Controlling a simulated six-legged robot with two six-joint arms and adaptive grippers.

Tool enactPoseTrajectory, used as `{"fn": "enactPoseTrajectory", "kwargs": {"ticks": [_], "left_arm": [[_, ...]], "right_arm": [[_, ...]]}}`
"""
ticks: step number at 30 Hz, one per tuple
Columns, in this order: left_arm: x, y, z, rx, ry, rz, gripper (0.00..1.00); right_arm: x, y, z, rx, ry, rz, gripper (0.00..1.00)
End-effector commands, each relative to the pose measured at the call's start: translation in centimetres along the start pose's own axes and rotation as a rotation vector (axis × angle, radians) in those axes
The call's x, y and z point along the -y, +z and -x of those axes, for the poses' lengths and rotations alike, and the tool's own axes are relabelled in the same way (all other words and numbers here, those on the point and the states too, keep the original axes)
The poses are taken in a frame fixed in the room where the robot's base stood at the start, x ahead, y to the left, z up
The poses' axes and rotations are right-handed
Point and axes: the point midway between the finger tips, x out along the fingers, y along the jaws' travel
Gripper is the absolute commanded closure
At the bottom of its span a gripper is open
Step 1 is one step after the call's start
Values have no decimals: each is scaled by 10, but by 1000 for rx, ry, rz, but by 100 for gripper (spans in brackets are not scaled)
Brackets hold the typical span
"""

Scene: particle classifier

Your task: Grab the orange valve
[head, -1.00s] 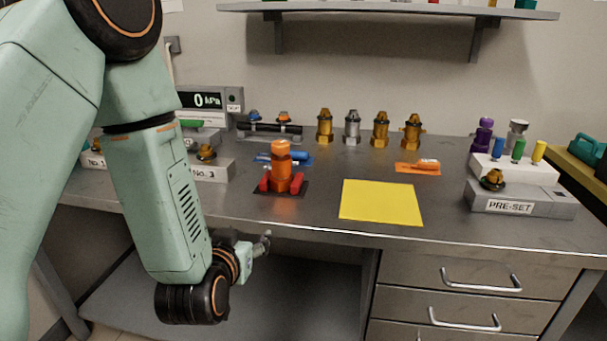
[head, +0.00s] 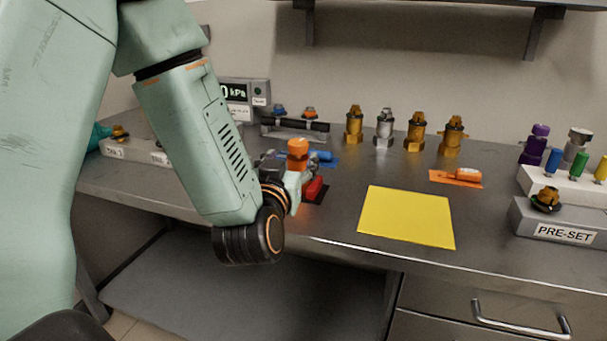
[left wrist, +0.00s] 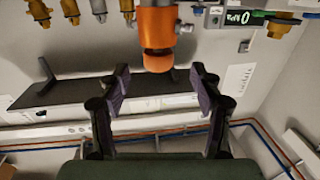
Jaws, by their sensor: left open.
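The orange valve (head: 298,147) stands upright on the bench at the left of the middle. Its lower part is hidden by my left gripper (head: 295,178), which is at the valve's near side. In the left wrist view the picture is upside down. There the orange valve (left wrist: 157,28) hangs from the top centre, just beyond the two dark fingertips. The left gripper (left wrist: 160,82) is open, its fingers spread with empty space between them. I cannot tell whether any finger touches the valve. My right gripper is in neither view.
A red block (head: 314,189) is right beside the valve's base, with a blue part (head: 321,156) behind. Several brass valves (head: 416,132) and a silver one (head: 384,128) line the back. A yellow mat (head: 406,217) lies to the right. The PRE-SET block (head: 565,225) is far right.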

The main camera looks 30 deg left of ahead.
Motion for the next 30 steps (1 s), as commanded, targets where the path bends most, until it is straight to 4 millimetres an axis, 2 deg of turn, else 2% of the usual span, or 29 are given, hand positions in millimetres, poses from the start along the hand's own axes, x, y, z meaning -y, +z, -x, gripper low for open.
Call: {"fn": "enactPoseTrajectory", "kwargs": {"ticks": [14,23,30], "left_arm": [[-4,0,-59,0,3,-1,35],[-5,-1,-66,1,5,-3,35],[-5,-1,-67,2,5,-2,53]], "right_arm": [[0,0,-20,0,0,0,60],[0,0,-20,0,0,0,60],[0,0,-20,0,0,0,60]]}}
